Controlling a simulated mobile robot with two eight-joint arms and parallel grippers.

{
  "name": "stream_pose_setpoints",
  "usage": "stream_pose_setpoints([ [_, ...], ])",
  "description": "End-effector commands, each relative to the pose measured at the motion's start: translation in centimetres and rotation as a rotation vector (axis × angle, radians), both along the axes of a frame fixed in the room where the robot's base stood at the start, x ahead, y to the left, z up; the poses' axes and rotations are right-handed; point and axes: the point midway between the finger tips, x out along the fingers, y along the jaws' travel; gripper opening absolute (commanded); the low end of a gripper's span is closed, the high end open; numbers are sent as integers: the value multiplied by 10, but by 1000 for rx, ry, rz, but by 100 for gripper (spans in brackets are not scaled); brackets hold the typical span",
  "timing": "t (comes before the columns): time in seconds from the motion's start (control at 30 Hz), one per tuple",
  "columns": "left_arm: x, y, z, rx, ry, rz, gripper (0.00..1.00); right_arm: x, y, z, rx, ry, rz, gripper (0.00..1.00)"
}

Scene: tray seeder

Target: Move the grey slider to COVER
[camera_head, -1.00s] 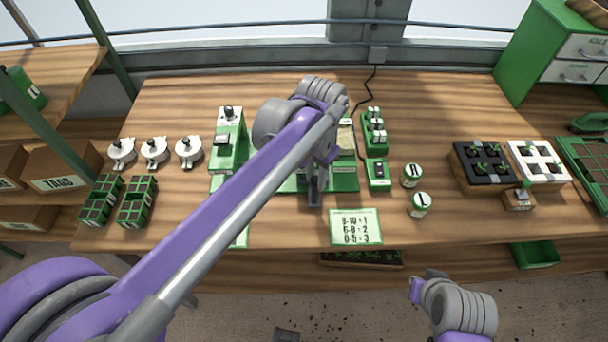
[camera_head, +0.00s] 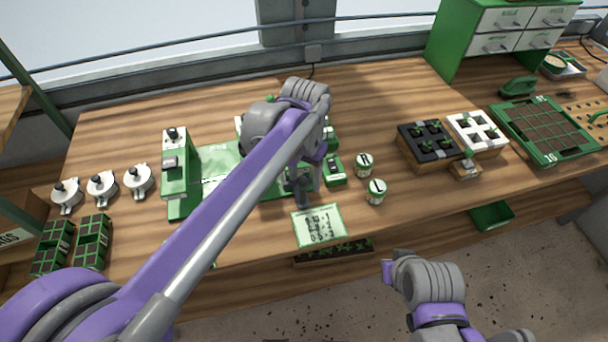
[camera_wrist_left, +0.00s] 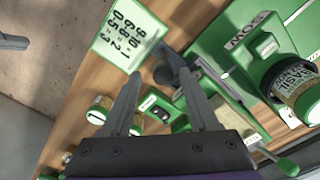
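The green seeder (camera_head: 180,190) stands on the bench, its right part largely hidden behind my left arm. My left gripper (camera_head: 308,196) points down at its right front, just behind the number card. In the left wrist view the gripper's two fingers (camera_wrist_left: 161,76) are apart. A dark grey piece (camera_wrist_left: 170,72), possibly the slider, shows between and beyond the fingertips; I cannot tell whether they touch it. A green plate with upside-down lettering (camera_wrist_left: 246,32) lies beside it. No COVER mark is readable. My right gripper (camera_head: 388,270) is low in front of the bench; its fingers are not clear.
The number card (camera_head: 320,226) lies at the front edge. Two labelled jars (camera_head: 364,165) stand right of the gripper, and a basil jar (camera_wrist_left: 299,92) shows in the wrist view. Black (camera_head: 415,128) and white (camera_head: 462,121) pot trays are farther right.

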Motion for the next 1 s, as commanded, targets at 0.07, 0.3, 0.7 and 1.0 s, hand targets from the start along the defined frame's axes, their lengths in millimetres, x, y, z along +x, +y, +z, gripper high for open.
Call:
stream_pose_setpoints([
  [0.07, 0, 0, 0, 0, 1, 0, 61, 0, 0, 0, 0, 0, 0, 0],
  [0.3, 0, 1, 15, 1, 0, 0, 61, 0, 0, 2, 0, -1, 0, 0],
  [0.7, 0, 0, 92, 0, 0, 0, 61, 3, 0, 9, 0, -5, 0, 0],
  [1.0, 0, 0, 109, 0, 1, 0, 61, 3, 0, 10, 0, -5, 0, 0],
])
